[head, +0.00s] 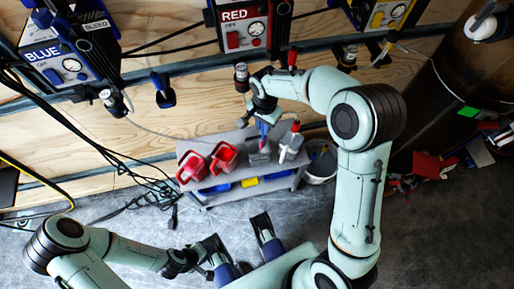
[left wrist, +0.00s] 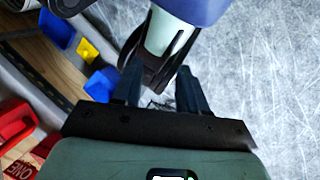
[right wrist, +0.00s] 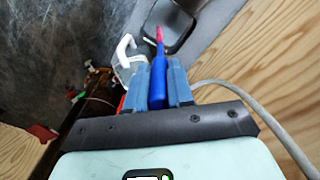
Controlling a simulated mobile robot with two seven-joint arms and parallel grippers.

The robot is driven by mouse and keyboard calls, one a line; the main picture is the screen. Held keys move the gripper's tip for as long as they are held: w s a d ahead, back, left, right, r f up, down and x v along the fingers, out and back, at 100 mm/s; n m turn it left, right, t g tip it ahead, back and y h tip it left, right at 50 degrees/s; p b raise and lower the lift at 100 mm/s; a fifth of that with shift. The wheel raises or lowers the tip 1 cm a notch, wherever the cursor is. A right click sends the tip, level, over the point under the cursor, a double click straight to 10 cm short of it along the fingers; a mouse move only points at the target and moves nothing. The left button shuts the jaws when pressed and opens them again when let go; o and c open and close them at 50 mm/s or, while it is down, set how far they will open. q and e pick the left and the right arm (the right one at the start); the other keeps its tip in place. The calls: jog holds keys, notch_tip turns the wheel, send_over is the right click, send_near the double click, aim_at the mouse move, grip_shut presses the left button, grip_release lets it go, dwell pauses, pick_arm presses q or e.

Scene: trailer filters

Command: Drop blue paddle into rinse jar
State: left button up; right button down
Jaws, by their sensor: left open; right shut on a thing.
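My right gripper (head: 262,116) is shut on the blue paddle (right wrist: 158,78), which hangs below it with a pinkish-red tip. The paddle is partly hidden by the fingers in the right wrist view. A grey, square-looking open container (head: 259,158), which looks like the rinse jar, stands on the grey bench below the gripper. In the right wrist view the container (right wrist: 181,42) is just beyond the paddle's tip; I cannot tell whether the tip is inside its rim. My left gripper (head: 241,238) is open and empty, low in front of the bench.
Two red containers (head: 222,158) stand on the bench (head: 235,182) left of the jar. A white bottle (head: 289,146) stands close on its right. A bucket (head: 321,164) is right of the bench. Blue and red panels (head: 242,36) hang on the wall; cables lie at left.

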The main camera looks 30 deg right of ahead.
notch_tip(320, 180, down, 5)
jog(key=b, duration=0.3)
jog(key=shift+s+a+r, duration=0.1)
jog(key=shift+s+r, duration=0.05)
jog(key=shift+r, duration=0.05)
pick_arm(q)
jog(key=w+a+f+t+y+b, duration=0.1)
jog(key=w+a+f+t, duration=0.1)
jog(key=w+f, duration=0.3)
jog(key=shift+w+a+n, duration=0.3)
jog(key=shift+w+a, duration=0.35)
jog(key=shift+w, duration=0.1)
pick_arm(e)
jog(key=shift+f, duration=0.5)
jog(key=c, duration=0.9)
grip_release()
notch_tip(320, 180, up, 8)
jog(key=shift+f+p, duration=0.2)
jog(key=shift+p, duration=0.85)
pick_arm(q)
jog(key=shift+g+h, duration=0.3)
jog(key=shift+g, duration=0.2)
jog(key=s, duration=0.1)
jog(key=s+d+r, duration=0.1)
jog(key=s+r, duration=0.1)
jog(key=shift+s+d+r, duration=0.15)
jog(key=shift+s+d, duration=0.05)
jog(key=shift+d, duration=0.15)
